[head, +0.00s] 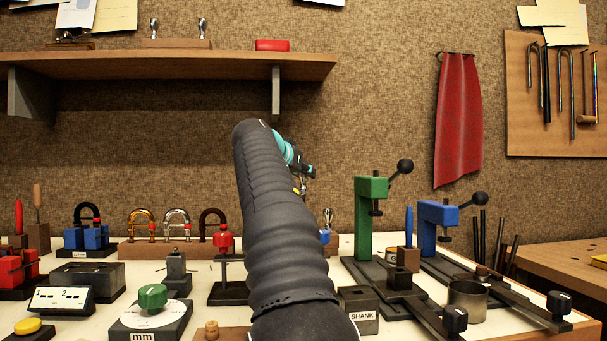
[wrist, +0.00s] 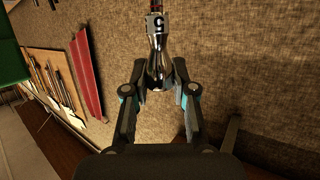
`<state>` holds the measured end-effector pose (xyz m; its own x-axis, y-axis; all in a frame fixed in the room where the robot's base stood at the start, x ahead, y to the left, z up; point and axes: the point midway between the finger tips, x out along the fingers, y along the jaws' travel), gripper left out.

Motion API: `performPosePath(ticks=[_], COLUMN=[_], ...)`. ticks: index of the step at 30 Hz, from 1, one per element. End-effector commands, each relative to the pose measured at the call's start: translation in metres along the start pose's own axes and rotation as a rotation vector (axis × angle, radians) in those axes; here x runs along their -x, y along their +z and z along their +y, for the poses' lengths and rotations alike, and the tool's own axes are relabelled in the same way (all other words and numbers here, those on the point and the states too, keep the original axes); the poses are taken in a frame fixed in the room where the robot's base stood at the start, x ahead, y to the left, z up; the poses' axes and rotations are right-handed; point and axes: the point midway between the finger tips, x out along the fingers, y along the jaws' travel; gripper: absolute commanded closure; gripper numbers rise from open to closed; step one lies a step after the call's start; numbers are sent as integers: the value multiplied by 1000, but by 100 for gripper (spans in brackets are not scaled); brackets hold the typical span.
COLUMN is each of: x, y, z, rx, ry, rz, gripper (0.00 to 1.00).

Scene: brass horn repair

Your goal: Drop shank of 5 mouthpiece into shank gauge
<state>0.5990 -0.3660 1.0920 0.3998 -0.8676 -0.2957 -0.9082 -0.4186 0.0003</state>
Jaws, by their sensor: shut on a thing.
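My gripper (wrist: 157,88) is shut on a silvery mouthpiece (wrist: 157,55) that carries a white tag with a dark 5. In the wrist view the mouthpiece points away from the palm, its wide end between the fingertips. In the head view my arm rises over the bench and hides most of my gripper (head: 303,180) and the mouthpiece. The shank gauge (head: 359,300), a dark block labelled SHANK, stands on the bench just right of my arm. My gripper is well above it and apart from it.
A green press (head: 371,215) and a blue press (head: 438,222) stand right of the gauge. A metal cup (head: 467,300) is near the front right. A green-knobbed mm gauge (head: 152,297) is left of my arm. A wall shelf (head: 170,66) overhangs the back left.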

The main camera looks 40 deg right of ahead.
Motion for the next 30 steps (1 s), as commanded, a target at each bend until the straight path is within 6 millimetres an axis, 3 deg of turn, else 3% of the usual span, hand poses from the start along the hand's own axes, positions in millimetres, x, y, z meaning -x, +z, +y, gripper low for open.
performPosePath(ticks=[30], x=[12], y=[-39], z=[0], rx=[0], ry=[0], rz=[1], gripper=[100])
